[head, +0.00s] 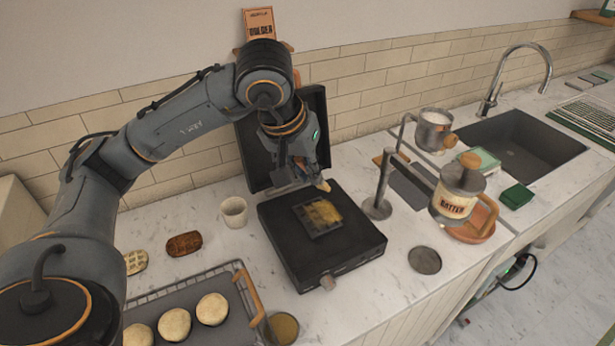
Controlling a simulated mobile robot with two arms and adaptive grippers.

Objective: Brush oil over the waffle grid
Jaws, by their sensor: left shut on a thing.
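The waffle iron (282,248) is a black box on the counter with its lid (250,150) standing open at the back. The waffle grid (313,226) is a dark square in its middle. A yellow, oily patch covers much of the grid, mostly its upper and right part. My left gripper (303,178) points down above the back of the iron. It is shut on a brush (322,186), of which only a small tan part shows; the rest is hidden. I cannot tell whether the brush touches the iron. My right gripper is out of view.
A white cup (233,212) stands left of the iron. A tray (190,298) with round buns and a small bowl of yellow liquid (283,328) are in front. A batter jug (456,192) hangs by a metal stand (379,205) on the right. The sink (520,146) lies beyond.

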